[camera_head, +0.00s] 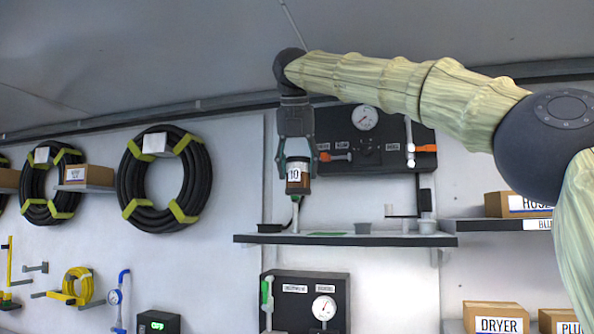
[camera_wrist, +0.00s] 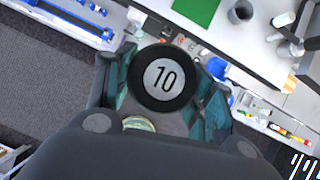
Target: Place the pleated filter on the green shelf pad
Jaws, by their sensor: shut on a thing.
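My gripper (camera_head: 297,152) is shut on the pleated filter (camera_head: 298,187), a short upright cylinder, brown and dark with a white label reading 10. The fingers hold it from above, over the left part of the shelf, with a gap beneath it. In the wrist view the filter's round black end with a white disc marked 10 (camera_wrist: 163,78) sits between the teal fingers. The green shelf pad (camera_head: 326,234) lies flat on the dark-edged shelf (camera_head: 345,240), below and slightly right of the filter. The pad also shows bare at the top of the wrist view (camera_wrist: 197,9).
On the shelf, a black tray (camera_head: 270,228) is at the left and grey cups (camera_head: 363,228) stand right of the pad. A black gauge panel (camera_head: 375,140) is on the wall behind. A green-handled valve (camera_head: 296,212) is near the filter. Boxes (camera_head: 517,205) are at right.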

